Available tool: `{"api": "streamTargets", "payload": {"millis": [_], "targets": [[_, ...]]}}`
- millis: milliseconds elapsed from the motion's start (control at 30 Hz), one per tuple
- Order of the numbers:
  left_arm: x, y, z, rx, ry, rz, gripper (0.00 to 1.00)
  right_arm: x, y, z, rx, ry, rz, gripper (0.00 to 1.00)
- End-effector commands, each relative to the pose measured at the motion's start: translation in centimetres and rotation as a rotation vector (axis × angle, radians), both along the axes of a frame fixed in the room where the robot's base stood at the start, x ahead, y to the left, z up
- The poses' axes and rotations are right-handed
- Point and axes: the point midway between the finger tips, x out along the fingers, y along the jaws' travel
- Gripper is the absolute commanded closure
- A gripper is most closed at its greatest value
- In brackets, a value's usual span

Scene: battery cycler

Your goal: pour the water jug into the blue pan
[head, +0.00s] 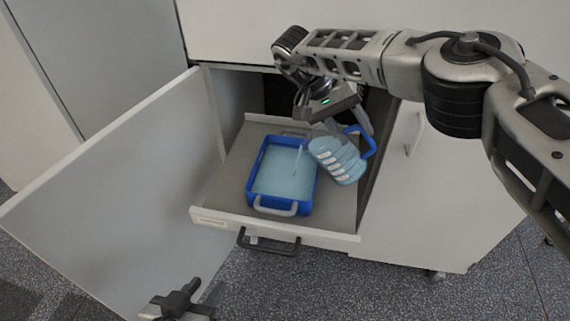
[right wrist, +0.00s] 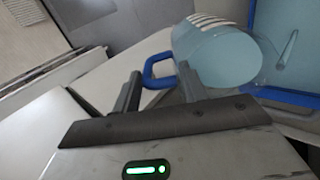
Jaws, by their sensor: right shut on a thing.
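The water jug (head: 338,160) is a ribbed, pale blue vessel with a blue handle (head: 362,146). It is tilted to the left, with its mouth end over the right side of the blue pan (head: 251,181). A thin clear stream shows between jug and pan. The pan holds light blue water. My right gripper (head: 350,128) is shut on the jug's handle. The right wrist view shows the handle (right wrist: 152,72) between the fingers and the tilted jug (right wrist: 222,60) beyond them. My left gripper (head: 190,297) is low at the left, away from both; its opening is unclear.
The pan sits on a grey pull-out drawer (head: 222,200) with a dark front handle (head: 268,243). An open white door (head: 110,175) stands to the left. A closed cabinet front (head: 440,200) is at the right. Speckled floor lies in front.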

Motion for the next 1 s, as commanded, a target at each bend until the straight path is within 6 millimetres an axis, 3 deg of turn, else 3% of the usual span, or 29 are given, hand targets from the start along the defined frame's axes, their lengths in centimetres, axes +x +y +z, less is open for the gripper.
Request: {"api": "streamTargets", "payload": {"millis": [1000], "targets": [[0.09, -0.12, -0.80, -0.009, -0.016, 0.001, 0.64, -0.14, -0.21, 0.10, -0.082, 0.020, -0.020, 1.00]]}}
